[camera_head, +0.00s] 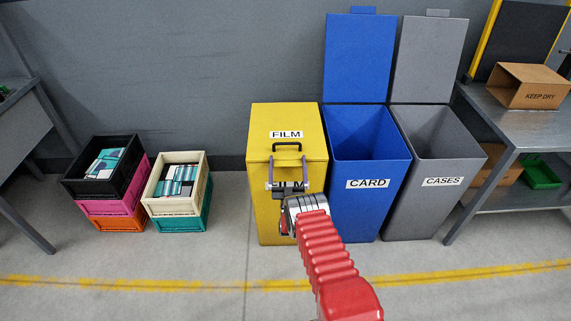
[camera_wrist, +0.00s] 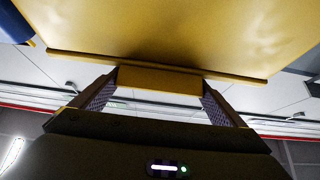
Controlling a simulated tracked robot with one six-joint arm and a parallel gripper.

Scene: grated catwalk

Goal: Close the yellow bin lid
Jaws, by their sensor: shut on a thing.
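A black handle (camera_head: 287,146) is near that edge. My gripper (camera_head: 287,187) is at the lid's front, with its fingers spread to either side. In the wrist view, the fingers (camera_wrist: 160,97) press on both ends of a yellow piece (camera_wrist: 160,80) below a broad yellow panel (camera_wrist: 170,30).
The blue CARD bin (camera_head: 366,210) and grey CASES bin (camera_head: 425,205) stand open at the right, lids upright. A table (camera_head: 510,125) with a cardboard box (camera_head: 527,87) is farther right. Stacked crates (camera_head: 104,207) stand at the left. The floor between crates and bins is clear.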

